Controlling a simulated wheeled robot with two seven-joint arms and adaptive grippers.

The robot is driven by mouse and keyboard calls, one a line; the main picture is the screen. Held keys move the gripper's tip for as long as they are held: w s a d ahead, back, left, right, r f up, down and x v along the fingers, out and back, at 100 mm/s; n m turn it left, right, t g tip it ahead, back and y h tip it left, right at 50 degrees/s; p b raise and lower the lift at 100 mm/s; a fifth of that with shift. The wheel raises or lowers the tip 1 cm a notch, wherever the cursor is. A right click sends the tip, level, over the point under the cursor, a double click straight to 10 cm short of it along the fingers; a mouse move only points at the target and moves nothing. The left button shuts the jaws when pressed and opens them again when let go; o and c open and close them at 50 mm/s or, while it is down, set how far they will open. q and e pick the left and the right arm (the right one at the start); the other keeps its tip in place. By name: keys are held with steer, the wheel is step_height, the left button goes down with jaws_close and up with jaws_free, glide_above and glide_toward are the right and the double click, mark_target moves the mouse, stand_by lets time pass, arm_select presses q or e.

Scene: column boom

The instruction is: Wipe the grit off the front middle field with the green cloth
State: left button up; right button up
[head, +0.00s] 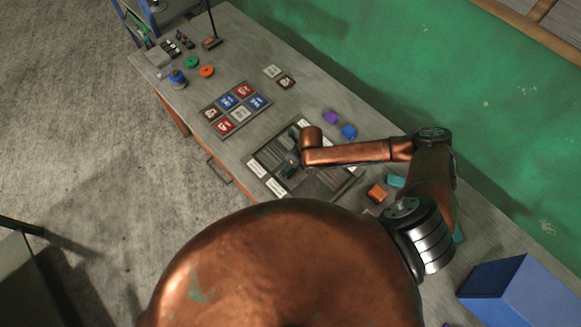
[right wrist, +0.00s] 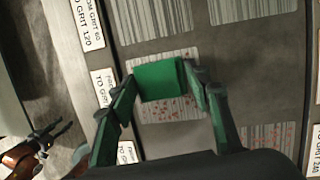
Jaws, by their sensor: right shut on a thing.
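My right gripper (head: 289,168) is over the dark board of striped fields in the head view. In the right wrist view my right gripper (right wrist: 160,88) is shut on the folded green cloth (right wrist: 158,80). The cloth covers part of a striped field (right wrist: 170,110) with reddish grit specks, which show around and below it. I cannot tell whether the cloth touches the field. Another field (right wrist: 265,136) to the lower right also bears reddish specks. My left gripper (right wrist: 48,137) shows at the lower left of the wrist view, apparently open and empty; the head view does not show it.
The upper fields (right wrist: 150,18) look free of specks. White labels (right wrist: 104,88) line the board's edge. A tray of red, blue and white tiles (head: 236,107) lies farther along the bench. Purple (head: 331,117), blue (head: 349,131) and orange (head: 377,193) blocks lie near my right arm. A blue box (head: 520,290) stands lower right.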

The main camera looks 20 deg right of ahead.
steer(key=shift+s, duration=0.1)
steer(key=shift+s+d+p, duration=0.2)
steer(key=shift+s+p, duration=0.1)
steer(key=shift+s, duration=0.2)
steer(key=shift+s+d+p, duration=0.15)
steer(key=shift+s+p, duration=0.15)
steer(key=shift+s, duration=0.15)
steer(key=shift+s+d+f+p, duration=0.1)
steer(key=shift+s+d+p, duration=0.1)
steer(key=shift+s, duration=0.2)
steer(key=shift+s+d+f+p, duration=0.1)
steer(key=shift+s+p, duration=0.05)
steer(key=shift+s, duration=0.25)
steer(key=shift+w, duration=0.1)
steer(key=shift+w+a, duration=0.35)
steer(key=shift+w, duration=0.55)
steer(key=shift+w+a, duration=0.35)
steer(key=shift+w, duration=0.5)
steer(key=shift+s+d+r, duration=0.1)
steer(key=shift+s+d+p, duration=0.25)
steer(key=shift+s+p, duration=0.1)
steer(key=shift+s, duration=0.35)
steer(key=shift+s+d+f, duration=0.1)
steer(key=shift+s+f, duration=0.1)
steer(key=shift+s, duration=0.05)
